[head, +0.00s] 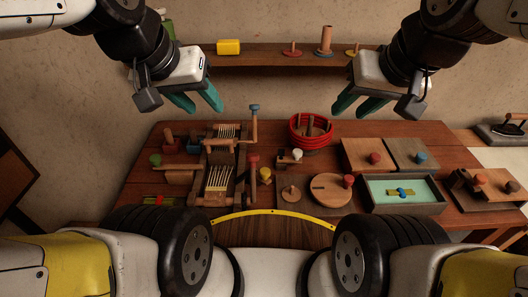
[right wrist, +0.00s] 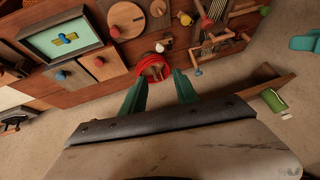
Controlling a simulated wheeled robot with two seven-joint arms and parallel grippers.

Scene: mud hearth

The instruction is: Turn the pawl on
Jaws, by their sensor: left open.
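No part is plainly marked as the pawl, and I cannot tell for sure which one it is. A wooden loom-like frame (head: 219,165) with pale strings stands at the left middle of the table, with a blue-topped crank (head: 254,112) and a red-topped peg (head: 253,163) at its right side. A small block with a white knob (head: 297,154) sits right of it. My left gripper (head: 197,100) is open and empty, high above the left back of the table. My right gripper (head: 357,102) is open and empty above the right back; its parted teal fingers show in the right wrist view (right wrist: 160,92).
A red ring basket (head: 311,130) stands at the back middle. Knobbed boxes (head: 367,154), a round board (head: 331,188) and a teal-floored tray (head: 403,192) fill the right. A wall shelf (head: 285,58) with small objects runs behind my grippers.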

